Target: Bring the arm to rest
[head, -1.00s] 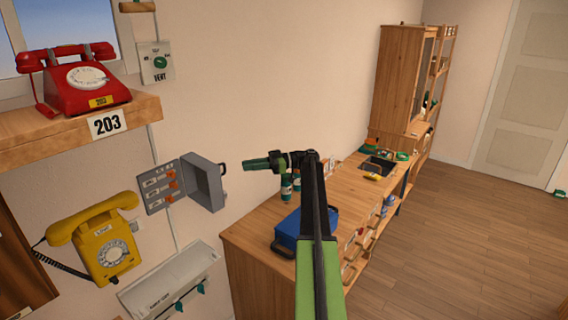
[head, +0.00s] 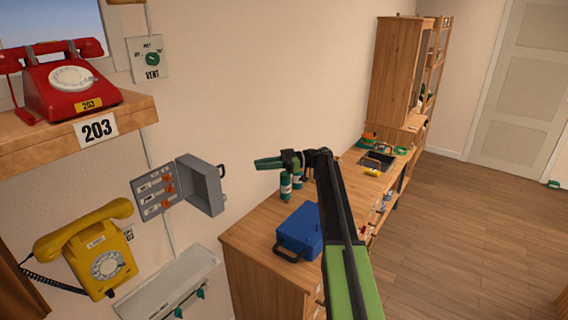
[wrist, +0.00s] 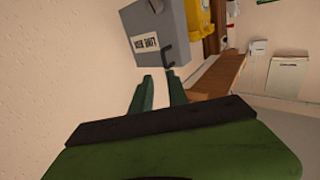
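My gripper (head: 256,163) is held up in the air at the end of my green and black arm, over the left back part of the wooden cabinet top. It points left, toward the open grey wall box, and is apart from it. In the wrist view, its two green fingers (wrist: 160,78) stand apart with pale wall between them and nothing held. The grey box (wrist: 158,28) shows just beyond the fingertips there.
The open grey box (head: 205,187), yellow phone (head: 100,255) and red phone (head: 70,85) are at left. The floor (head: 480,220) at right is clear.

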